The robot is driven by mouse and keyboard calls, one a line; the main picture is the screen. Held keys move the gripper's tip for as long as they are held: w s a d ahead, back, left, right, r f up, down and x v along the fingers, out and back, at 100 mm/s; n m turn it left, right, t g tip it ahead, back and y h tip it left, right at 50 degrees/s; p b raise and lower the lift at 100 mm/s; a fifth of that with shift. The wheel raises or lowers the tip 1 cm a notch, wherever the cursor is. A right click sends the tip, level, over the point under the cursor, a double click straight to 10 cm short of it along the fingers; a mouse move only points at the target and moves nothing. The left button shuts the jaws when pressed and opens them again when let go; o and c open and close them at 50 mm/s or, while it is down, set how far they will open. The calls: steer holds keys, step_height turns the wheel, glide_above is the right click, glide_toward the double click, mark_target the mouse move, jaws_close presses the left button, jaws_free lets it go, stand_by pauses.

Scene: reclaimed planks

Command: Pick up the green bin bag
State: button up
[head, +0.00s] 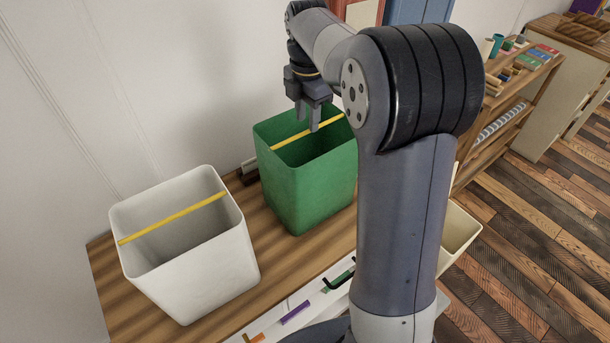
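A green bin-shaped container (310,190), which I take for the green bin bag, stands upright on the wooden top. It is open at the top, with a yellow strip (287,142) across its mouth. My gripper (307,123) points down over its mouth, towards the far side. The fingers look a little apart, with nothing seen between them. One fingertip overlaps the yellow strip in the picture; I cannot tell whether they touch. My arm hides part of the green container's right side.
A white bin (195,268) with its own yellow strip stands to the left on the wooden top (115,290). A wall is close behind. A shelf (500,125) with small items stands at the right. Plank floor (540,240) is clear at the lower right.

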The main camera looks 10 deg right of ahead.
step_height(320, 180, down, 6)
steer(key=shift+s, duration=0.3)
steer(key=shift+d, duration=0.1)
steer(key=shift+c, duration=0.4)
jaws_close()
